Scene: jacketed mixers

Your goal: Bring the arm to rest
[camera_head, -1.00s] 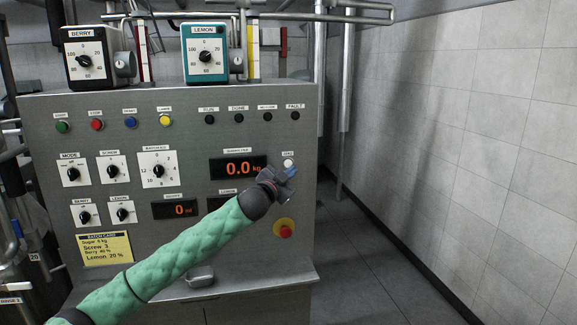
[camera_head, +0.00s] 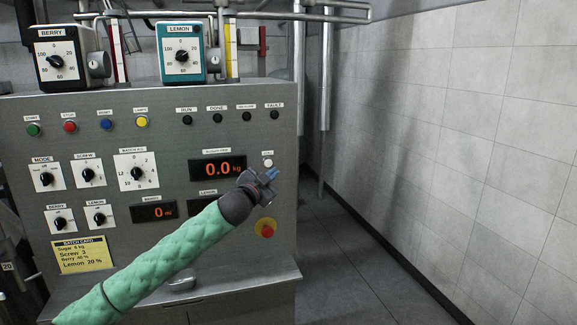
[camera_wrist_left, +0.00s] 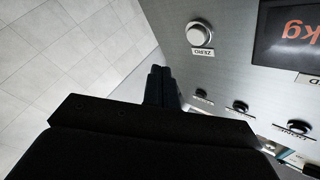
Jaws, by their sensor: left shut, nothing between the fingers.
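My left arm, in a green quilted sleeve, comes up from the lower left in the head view. Its gripper (camera_head: 270,175) is shut and empty in front of the panel's right part, just below the small white ZERO button (camera_head: 268,163). In the left wrist view the closed fingers (camera_wrist_left: 160,78) point along the panel's edge. The ZERO button (camera_wrist_left: 200,34) stands apart from the fingertips there. My right gripper is in neither view.
The grey control panel (camera_head: 90,190) carries dials, colored buttons, a display reading 0.0 kg (camera_head: 217,168) and a red stop button (camera_head: 267,229). Berry (camera_head: 58,60) and lemon (camera_head: 182,55) dial boxes stand on top. Open floor (camera_head: 345,265) and a tiled wall (camera_head: 450,140) lie right.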

